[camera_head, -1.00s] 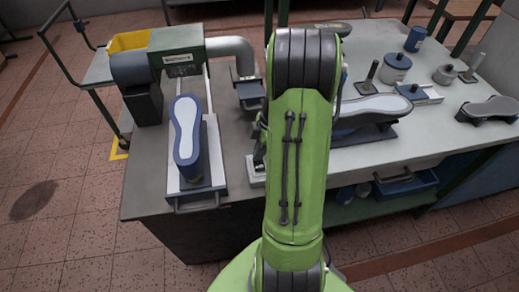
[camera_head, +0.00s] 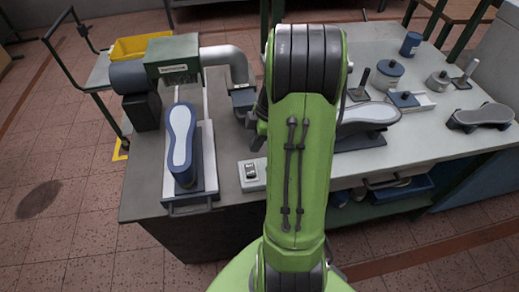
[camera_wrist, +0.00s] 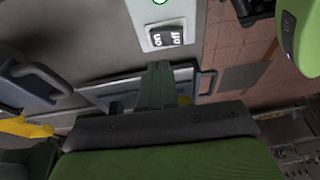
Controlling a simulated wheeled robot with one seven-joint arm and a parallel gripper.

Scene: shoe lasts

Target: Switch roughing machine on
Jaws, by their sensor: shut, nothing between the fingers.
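The roughing machine (camera_head: 174,58) is a green box with a grey motor and duct at the back left of the bench. Its switch box (camera_head: 252,173) is a small pale block with a black rocker at the bench's front edge. In the wrist view the rocker (camera_wrist: 167,36) carries the words "on" and "off"; I cannot tell which side is pressed. My gripper (camera_wrist: 159,68) is shut and empty, its fingertips pointing towards the switch and appearing just below it in that view. In the head view my green arm mostly hides the gripper.
A blue shoe last (camera_head: 181,142) with a pale sole lies on a slide in front of the machine. Another last (camera_head: 368,113), pots and a blue cup (camera_head: 411,43) stand on the pale table to the right. A yellow bin (camera_head: 138,46) is behind left.

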